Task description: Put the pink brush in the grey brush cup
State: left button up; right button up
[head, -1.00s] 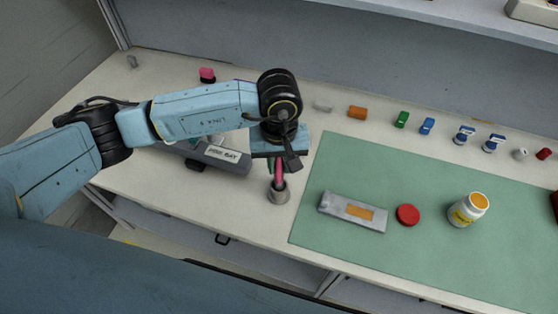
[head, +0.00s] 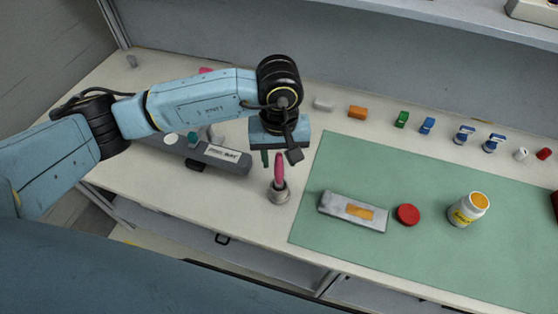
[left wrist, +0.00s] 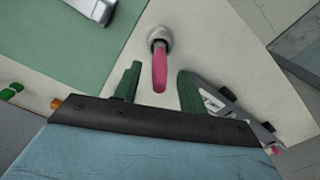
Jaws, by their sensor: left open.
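The pink brush (head: 279,170) stands upright in the small grey brush cup (head: 278,195), left of the green mat. In the left wrist view the pink brush (left wrist: 160,70) rises from the grey cup (left wrist: 160,38) toward the camera. My left gripper (head: 280,158) is open just above and behind the brush top. In the left wrist view its green fingers (left wrist: 158,85) are spread to either side of the brush, with gaps visible. The bottom of the brush is hidden inside the cup. My right gripper is not in view.
A grey tray (head: 215,158) with a label lies left of the cup. The green mat (head: 420,260) holds a grey box (head: 352,212), a red lid (head: 408,214) and a white-and-yellow jar (head: 468,209). Several small coloured items line the back.

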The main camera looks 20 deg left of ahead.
pick_arm(q)
notch_tip(320, 180, up, 10)
jog(key=shift+f+b, duration=0.15)
jog(key=shift+b, duration=0.15)
